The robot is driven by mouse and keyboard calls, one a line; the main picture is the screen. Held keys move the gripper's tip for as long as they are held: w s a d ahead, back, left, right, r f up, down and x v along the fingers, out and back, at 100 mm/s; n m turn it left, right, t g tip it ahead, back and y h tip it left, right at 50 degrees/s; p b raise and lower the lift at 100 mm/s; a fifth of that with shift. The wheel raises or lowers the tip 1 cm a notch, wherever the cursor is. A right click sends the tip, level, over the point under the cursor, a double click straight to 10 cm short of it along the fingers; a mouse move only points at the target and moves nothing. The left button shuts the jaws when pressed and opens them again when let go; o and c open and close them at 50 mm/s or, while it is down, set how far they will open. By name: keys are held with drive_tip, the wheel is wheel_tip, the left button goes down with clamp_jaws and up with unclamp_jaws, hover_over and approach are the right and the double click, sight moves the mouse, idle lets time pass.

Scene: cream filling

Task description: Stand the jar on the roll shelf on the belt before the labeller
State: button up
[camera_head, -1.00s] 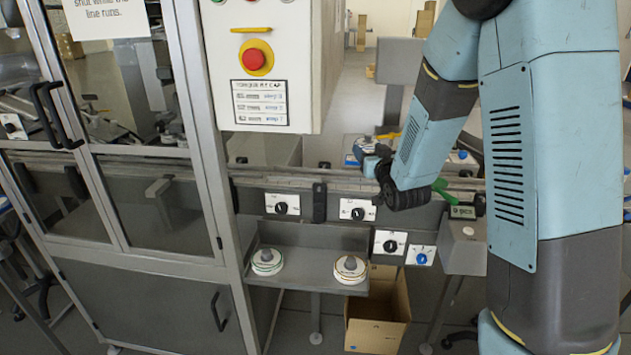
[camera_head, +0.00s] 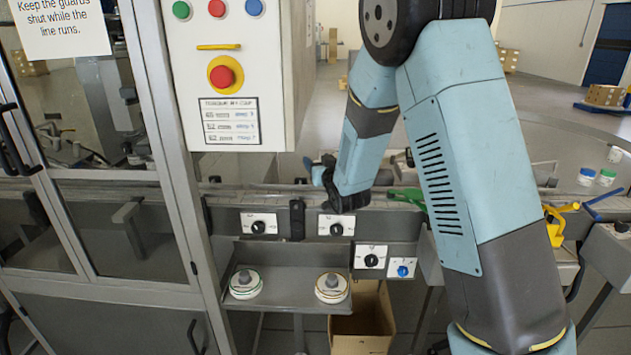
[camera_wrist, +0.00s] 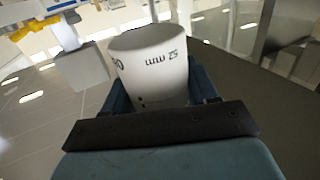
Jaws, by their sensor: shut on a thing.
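My gripper (camera_head: 322,172) is over the belt line at mid picture, partly hidden by my own wrist. The belt (camera_head: 265,188) runs from the guarded machine at left past my gripper. A grey shelf (camera_head: 290,300) below it carries two round white pieces with grey knobs, one green-rimmed (camera_head: 246,285), one brown-rimmed (camera_head: 332,288).
A control box (camera_head: 235,80) with a red stop button hangs above the belt. Glazed guard doors (camera_head: 90,230) stand at left. An open cardboard box (camera_head: 365,320) is under the shelf.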

drive_tip(key=w+f, duration=0.1)
drive_tip(key=w+a+f, duration=0.1)
drive_tip(key=f, duration=0.1)
drive_tip(key=w+a+f, duration=0.1)
drive_tip(key=shift+a+f, duration=0.15)
drive_tip(key=shift+f, duration=0.1)
wheel_tip(320, 180, down, 2)
drive_tip(key=shift+s+f, duration=0.1)
drive_tip(key=shift+c, duration=1)
drive_tip(key=shift+s+f, duration=0.15)
drive_tip(key=shift+f, duration=0.35)
drive_tip(key=shift+c, duration=1.2)
drive_tip(key=o, duration=1.1)
drive_tip(key=shift+f, duration=0.1)
drive_tip(key=shift+o, duration=2.1)
